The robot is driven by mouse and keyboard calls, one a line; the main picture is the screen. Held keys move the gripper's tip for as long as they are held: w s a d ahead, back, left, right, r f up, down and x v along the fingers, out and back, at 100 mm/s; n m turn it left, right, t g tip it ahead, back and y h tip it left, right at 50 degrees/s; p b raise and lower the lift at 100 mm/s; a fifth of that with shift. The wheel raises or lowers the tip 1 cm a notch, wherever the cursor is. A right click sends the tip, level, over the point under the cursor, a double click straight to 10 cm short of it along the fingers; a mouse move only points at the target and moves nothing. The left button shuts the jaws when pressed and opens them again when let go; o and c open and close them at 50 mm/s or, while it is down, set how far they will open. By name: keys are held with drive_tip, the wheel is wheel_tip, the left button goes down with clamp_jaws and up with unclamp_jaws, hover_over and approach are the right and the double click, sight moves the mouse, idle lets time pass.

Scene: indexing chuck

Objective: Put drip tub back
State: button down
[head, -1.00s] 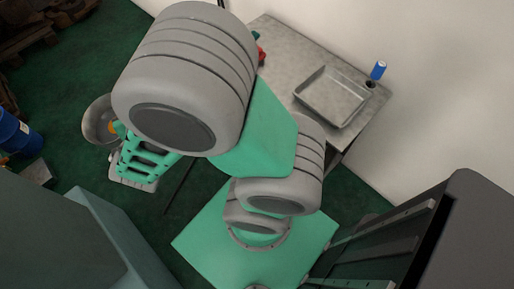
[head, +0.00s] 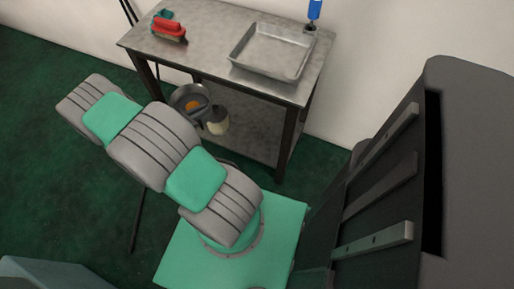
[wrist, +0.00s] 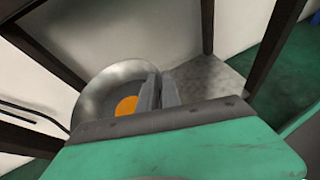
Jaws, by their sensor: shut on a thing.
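The drip tub is a round grey metal bowl with an orange disc in its bottom. In the wrist view the tub (wrist: 100,92) is just beyond my gripper (wrist: 158,90), whose fingers are shut on its right-hand side. In the head view the tub (head: 178,98) is below the table top, by the left part of the lower shelf (head: 255,137). I cannot tell whether it rests on the shelf or hangs above it. My arm stands in front of the table at the left, and the gripper's fingers are not clear there.
The steel table (head: 205,50) stands against the pale wall, its dark legs framing the shelf. On top are a rectangular metal tray (head: 262,72), a red-and-green brush-like item (head: 168,28) and a blue bottle (head: 315,9). A large dark machine (head: 465,130) stands at right. Much of the shelf is clear.

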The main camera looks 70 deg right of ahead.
drive_tip(key=s+d+f+m+g+y+b, duration=0.1)
drive_tip(key=s+d+f+m+g+b, duration=0.1)
drive_tip(key=s+f, duration=0.9)
drive_tip(key=s+d+f+m+g+y+b, duration=0.2)
drive_tip(key=s+d+f+b, duration=0.3)
drive_tip(key=s+f, duration=0.7)
drive_tip(key=s+m+g, duration=0.1)
drive_tip(key=s, duration=0.2)
drive_tip(key=shift+f, duration=0.2)
drive_tip(key=c, duration=1.5)
unclamp_jaws()
drive_tip(key=shift+b, duration=0.3)
